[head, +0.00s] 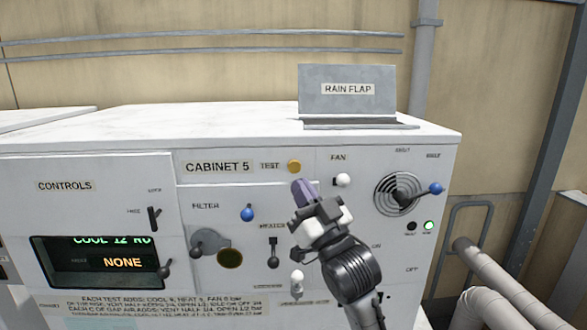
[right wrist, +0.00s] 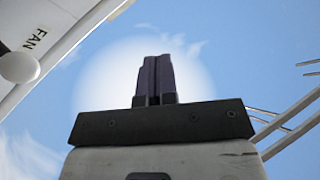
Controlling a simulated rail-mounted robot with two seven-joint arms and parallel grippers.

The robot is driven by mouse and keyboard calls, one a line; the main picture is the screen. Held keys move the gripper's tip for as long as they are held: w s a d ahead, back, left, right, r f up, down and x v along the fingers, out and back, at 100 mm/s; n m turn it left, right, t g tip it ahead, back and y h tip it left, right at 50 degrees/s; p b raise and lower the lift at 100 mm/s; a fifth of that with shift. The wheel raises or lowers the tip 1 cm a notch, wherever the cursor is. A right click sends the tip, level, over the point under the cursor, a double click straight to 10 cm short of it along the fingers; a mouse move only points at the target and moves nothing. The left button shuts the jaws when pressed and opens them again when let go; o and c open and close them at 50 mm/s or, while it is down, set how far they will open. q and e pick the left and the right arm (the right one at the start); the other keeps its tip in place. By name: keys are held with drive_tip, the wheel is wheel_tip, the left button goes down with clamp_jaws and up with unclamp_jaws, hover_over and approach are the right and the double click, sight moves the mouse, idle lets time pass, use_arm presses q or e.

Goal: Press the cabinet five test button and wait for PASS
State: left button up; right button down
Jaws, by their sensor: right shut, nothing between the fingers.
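Cabinet 5 (head: 330,222) is a white cabinet facing me in the head view. Its yellow test button (head: 294,166) sits right of the TEST label, near the top of the front. My right gripper (head: 303,188) is shut and empty, with its purple fingertips just below the button in the picture. I cannot tell how far they are from the panel. In the right wrist view the purple fingers (right wrist: 155,78) are together against sky. The display (head: 105,262) reads NONE in orange under a green line, partly cut off. My left gripper is not in view.
A white fan knob (head: 343,180), a blue knob (head: 248,213), a heater lever (head: 273,250) and a round vent dial with a blue-tipped handle (head: 436,188) stick out around the gripper. The raised rain flap (head: 347,90) stands on top. Pipes (head: 490,280) run at the right.

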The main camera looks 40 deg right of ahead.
sight(298, 171)
drive_tip(key=w+d, duration=0.5)
drive_tip(key=w, duration=0.2)
idle(0.7)
drive_tip(key=shift+w+d, duration=0.65)
drive_tip(key=shift+w, duration=0.25)
idle(3.0)
drive_tip(key=shift+s+a, duration=0.1)
drive_tip(key=shift+s+a+p, duration=0.3)
drive_tip(key=shift+s+a, duration=0.2)
drive_tip(key=shift+s, duration=0.25)
drive_tip(key=shift+s+a, duration=0.75)
drive_tip(key=shift+s, duration=0.25)
drive_tip(key=shift+s+a, duration=0.7)
drive_tip(key=shift+s, duration=0.3)
